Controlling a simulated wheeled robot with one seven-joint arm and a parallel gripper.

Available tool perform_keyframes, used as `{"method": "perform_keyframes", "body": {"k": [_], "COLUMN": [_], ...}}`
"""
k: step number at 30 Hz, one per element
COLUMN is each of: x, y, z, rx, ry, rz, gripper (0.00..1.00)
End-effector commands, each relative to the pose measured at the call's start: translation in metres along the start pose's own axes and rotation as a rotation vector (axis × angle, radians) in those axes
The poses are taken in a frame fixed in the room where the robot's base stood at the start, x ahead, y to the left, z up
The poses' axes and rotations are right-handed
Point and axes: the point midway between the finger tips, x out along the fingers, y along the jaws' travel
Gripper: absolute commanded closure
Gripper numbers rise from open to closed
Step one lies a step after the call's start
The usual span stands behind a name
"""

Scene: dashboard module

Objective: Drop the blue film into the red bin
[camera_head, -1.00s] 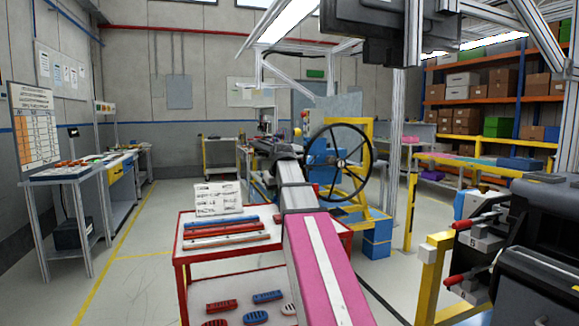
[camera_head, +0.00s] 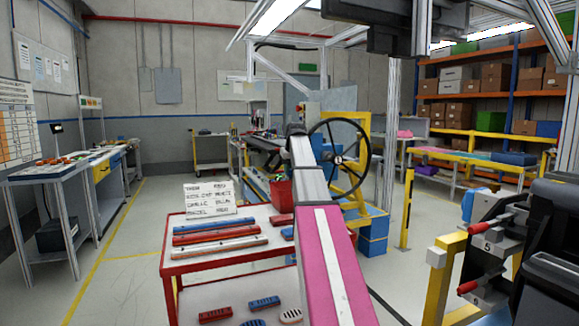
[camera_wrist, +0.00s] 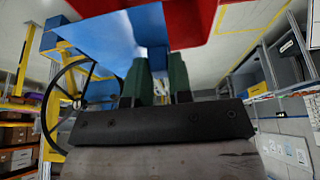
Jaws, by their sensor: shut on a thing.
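The red bin (camera_head: 281,196) shows in the head view just left of my arm, at the far side of the red-framed table; my arm partly covers it. In the wrist view a large red surface (camera_wrist: 195,18), which looks like the bin, fills the top middle, close to my fingertips. My gripper (camera_wrist: 161,58) has green fingers shut on the blue film (camera_wrist: 110,38), a shiny blue sheet spreading to the left of the fingers. The film is beside the red surface in the picture; I cannot tell whether they touch. In the head view my arm's end hides the fingers and film.
The red-framed table (camera_head: 215,262) holds red and blue bars and a white sign (camera_head: 208,198). A black handwheel (camera_head: 338,160) on a yellow stand is right of my arm. Dark machinery (camera_head: 545,245) stands close at the right.

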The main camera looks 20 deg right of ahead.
Motion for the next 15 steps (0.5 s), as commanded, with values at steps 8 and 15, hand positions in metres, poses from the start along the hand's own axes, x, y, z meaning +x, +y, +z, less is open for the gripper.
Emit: {"method": "perform_keyframes", "body": {"k": [8,15], "x": [0.029,0.039], "y": [-0.001,0.0], "z": [0.013,0.016], "rx": [-0.001,-0.001], "ry": [-0.001,0.001], "rz": [0.0,0.0], "gripper": [1.0,1.0]}}
